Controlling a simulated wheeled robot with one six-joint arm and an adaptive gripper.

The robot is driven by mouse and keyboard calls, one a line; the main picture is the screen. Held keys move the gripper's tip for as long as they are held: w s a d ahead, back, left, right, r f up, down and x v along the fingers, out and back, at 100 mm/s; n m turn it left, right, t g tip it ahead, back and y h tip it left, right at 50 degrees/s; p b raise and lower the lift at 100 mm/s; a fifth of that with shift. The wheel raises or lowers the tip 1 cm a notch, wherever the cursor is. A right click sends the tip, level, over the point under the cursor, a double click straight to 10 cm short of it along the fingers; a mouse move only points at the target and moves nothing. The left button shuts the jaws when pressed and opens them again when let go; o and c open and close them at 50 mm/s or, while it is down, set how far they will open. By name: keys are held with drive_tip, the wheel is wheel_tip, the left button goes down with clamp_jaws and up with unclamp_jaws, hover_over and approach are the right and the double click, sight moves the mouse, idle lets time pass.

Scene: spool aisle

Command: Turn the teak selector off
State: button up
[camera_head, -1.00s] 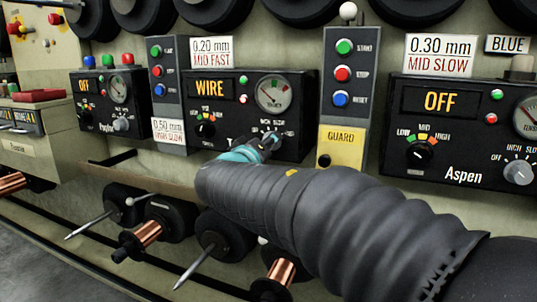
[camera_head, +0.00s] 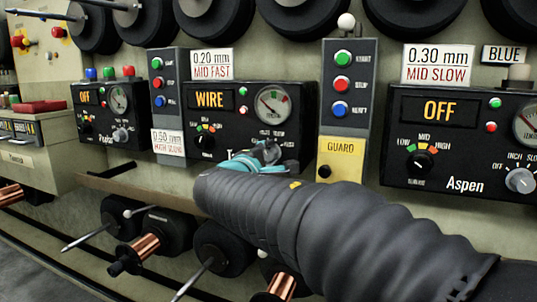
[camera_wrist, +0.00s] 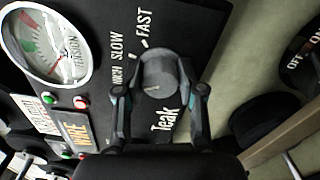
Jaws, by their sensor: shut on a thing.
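The teak selector (camera_wrist: 158,70) is a round grey knob on the black Teak panel, seen in the wrist view. My gripper (camera_wrist: 160,92) is shut on it, with one finger on each side. A small pale mark shows on the knob's face, but I cannot tell which setting it points at. INCH, SLOW and FAST are printed around the knob; OFF is not readable beside it. The name Teak is printed between the fingers. In the head view my gripper (camera_head: 266,153) covers the knob at the lower right of the Teak panel (camera_head: 232,128), whose display reads WIRE.
The Aspen panel (camera_head: 460,150), reading OFF, is to the right, and another panel (camera_head: 88,97) reading OFF is to the left. A yellow GUARD box (camera_head: 341,160) stands close right of my gripper. Copper spools (camera_head: 145,247) and rods project below.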

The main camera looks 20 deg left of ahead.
drive_tip(key=n+p, duration=0.1)
drive_tip(key=n, duration=0.3)
drive_tip(key=shift+r, duration=0.1)
drive_tip(key=shift+n+p, duration=0.6)
drive_tip(key=shift+n, duration=0.2)
drive_tip(key=o, duration=1.1)
drive_tip(key=shift+o, duration=0.2)
drive_tip(key=shift+s, duration=0.1)
drive_tip(key=s+a, duration=0.1)
drive_tip(key=s, duration=1.1)
drive_tip(key=shift+w, duration=0.1)
